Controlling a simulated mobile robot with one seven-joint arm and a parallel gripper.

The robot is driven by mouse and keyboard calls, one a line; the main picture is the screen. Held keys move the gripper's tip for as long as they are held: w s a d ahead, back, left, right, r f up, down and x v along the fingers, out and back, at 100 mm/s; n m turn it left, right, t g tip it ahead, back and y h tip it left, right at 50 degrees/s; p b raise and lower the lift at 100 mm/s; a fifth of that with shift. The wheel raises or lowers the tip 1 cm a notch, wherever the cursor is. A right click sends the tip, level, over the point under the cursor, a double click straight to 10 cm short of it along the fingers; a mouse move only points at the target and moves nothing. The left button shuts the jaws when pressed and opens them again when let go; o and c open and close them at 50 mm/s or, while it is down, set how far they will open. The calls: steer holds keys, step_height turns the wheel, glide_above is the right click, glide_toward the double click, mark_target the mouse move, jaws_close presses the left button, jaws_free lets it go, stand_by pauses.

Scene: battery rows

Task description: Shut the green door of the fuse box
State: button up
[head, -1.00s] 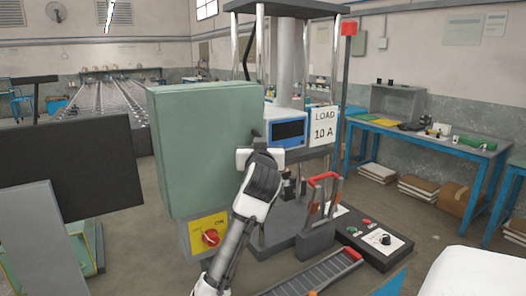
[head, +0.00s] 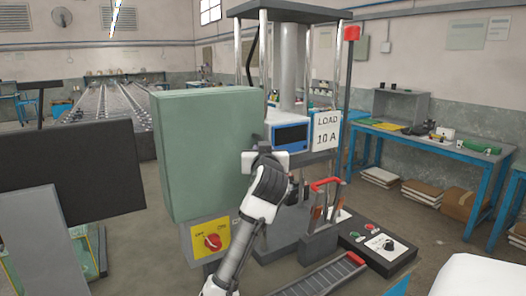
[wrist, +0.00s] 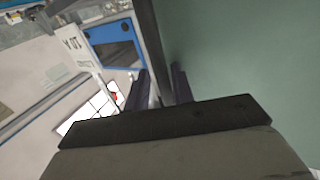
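The green fuse box (head: 205,150) stands left of centre in the head view, above a grey base with a yellow switch plate. I cannot tell from there which green panel is the door or how far it stands open. My gripper (head: 264,162) is at the box's right edge, its fingertips hidden. In the wrist view a broad green panel (wrist: 250,60) fills the right side. A dark upright edge (wrist: 151,45) runs down toward the space between my two dark fingers (wrist: 160,80). The fingers are apart; whether they touch the edge is unclear.
A blue-fronted unit (head: 289,134) and a LOAD 10 A sign (head: 326,130) stand right behind my gripper. A red-handled switch (head: 325,184) and a control panel (head: 382,243) are to the right. A dark panel (head: 70,150) stands left.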

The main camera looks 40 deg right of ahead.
steer(key=shift+w+a, duration=0.25)
steer(key=shift+a, duration=0.05)
steer(key=shift+s+a, duration=0.15)
steer(key=b+v, duration=0.4)
steer(key=v, duration=0.9)
steer(key=shift+s+b, duration=0.35)
steer(key=shift+s, duration=0.05)
